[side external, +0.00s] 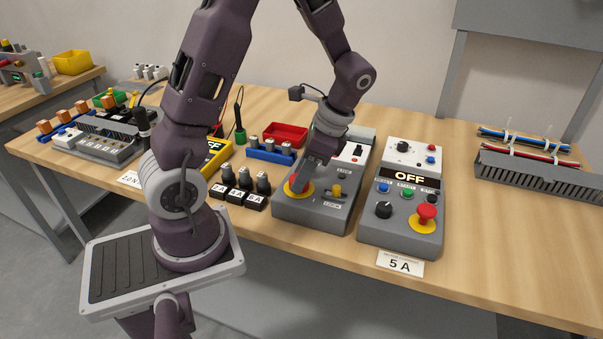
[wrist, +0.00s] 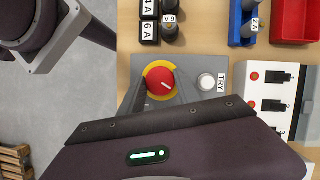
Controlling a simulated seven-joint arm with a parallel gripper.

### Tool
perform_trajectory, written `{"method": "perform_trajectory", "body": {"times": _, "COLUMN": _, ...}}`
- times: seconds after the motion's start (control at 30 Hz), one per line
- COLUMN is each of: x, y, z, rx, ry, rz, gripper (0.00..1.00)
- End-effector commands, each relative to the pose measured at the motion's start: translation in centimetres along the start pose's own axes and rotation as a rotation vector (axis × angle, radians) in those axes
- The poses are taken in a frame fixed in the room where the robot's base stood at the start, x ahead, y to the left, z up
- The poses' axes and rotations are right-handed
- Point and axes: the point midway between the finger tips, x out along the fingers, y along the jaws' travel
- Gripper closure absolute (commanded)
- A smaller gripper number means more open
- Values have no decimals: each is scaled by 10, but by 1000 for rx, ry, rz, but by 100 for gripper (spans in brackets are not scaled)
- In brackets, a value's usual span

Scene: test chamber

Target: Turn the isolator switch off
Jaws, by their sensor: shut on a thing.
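The isolator switch is a red rotary knob (wrist: 160,84) on a yellow disc, set in a grey sloped box (side external: 311,215). A pale mark on the knob points diagonally in the wrist view. In the side view the red knob (side external: 297,184) is partly covered by my gripper (side external: 306,172), which comes down on it from above. My gripper is shut on the knob. In the wrist view its dark body hides the lower part of the box, and the fingers are only partly visible.
A white button (wrist: 207,82) marked TRY sits beside the knob. A grey control box (side external: 400,232) with an OFF display stands to the right. Black labelled blocks (side external: 240,192) stand left, a red bin (side external: 286,133) behind.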

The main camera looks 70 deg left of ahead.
Motion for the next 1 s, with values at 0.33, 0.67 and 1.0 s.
{"method": "perform_trajectory", "body": {"times": 0.33, "x": 0, "y": -2, "z": 0, "rx": -277, "ry": 2, "rz": 114, "gripper": 100}}
{"method": "perform_trajectory", "body": {"times": 0.67, "x": 0, "y": -3, "z": 0, "rx": -449, "ry": 3, "rz": 185, "gripper": 100}}
{"method": "perform_trajectory", "body": {"times": 1.0, "x": 0, "y": -4, "z": 0, "rx": -515, "ry": 3, "rz": 213, "gripper": 100}}
